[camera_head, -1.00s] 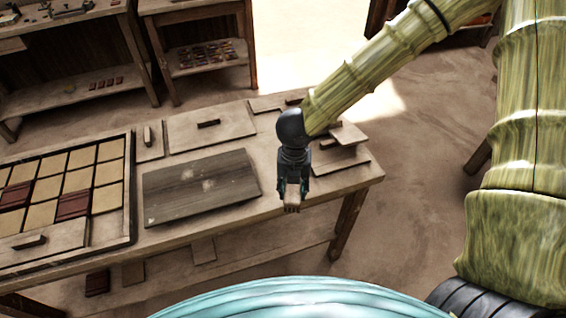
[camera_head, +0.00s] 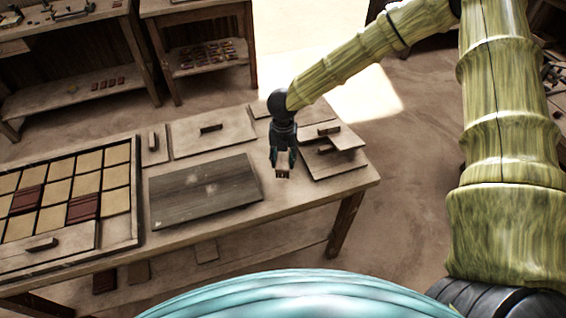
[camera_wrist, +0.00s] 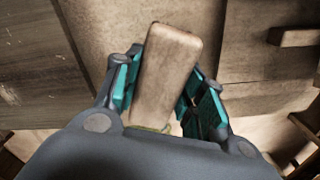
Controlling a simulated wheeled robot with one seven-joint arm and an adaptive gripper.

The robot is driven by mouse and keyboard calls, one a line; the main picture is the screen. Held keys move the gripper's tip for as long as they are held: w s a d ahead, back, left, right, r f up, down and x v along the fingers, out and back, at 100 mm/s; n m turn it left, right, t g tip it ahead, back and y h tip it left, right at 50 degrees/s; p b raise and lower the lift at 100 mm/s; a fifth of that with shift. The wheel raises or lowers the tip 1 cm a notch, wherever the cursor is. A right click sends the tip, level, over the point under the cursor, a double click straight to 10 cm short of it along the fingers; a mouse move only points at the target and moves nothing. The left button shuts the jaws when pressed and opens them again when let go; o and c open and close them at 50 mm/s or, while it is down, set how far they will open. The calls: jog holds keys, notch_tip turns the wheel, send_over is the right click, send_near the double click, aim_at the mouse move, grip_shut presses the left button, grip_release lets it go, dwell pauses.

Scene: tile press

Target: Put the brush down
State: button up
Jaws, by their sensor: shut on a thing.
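My gripper (camera_head: 282,163) is shut on a pale wooden block-shaped brush (camera_head: 283,174). In the wrist view my gripper (camera_wrist: 165,95) has its teal-padded fingers on both sides of the brush (camera_wrist: 167,70). The brush's top face shows there, and its lower end is hidden behind the gripper body. In the head view the gripper points down over the worktable (camera_head: 265,205), between the dark grey board and the stacked boards. I cannot tell whether the brush touches the table.
The dark board (camera_head: 205,190) lies left of my gripper, the stacked boards with handles (camera_head: 335,168) to its right. A framed tray of tan and red tiles (camera_head: 138,212) fills the table's left. Boards with handles (camera_head: 213,138) lie behind. A bare strip runs along the table's front.

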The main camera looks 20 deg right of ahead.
aim_at(283, 164)
jog(key=shift+f+p, duration=0.7)
jog(key=shift+f, duration=1.05)
jog(key=shift+f, duration=0.15)
jog(key=o, duration=1)
jog(key=shift+o, duration=0.2)
jog(key=shift+r+b, duration=1.45)
jog(key=shift+r, duration=4.75)
jog(key=shift+a, duration=0.1)
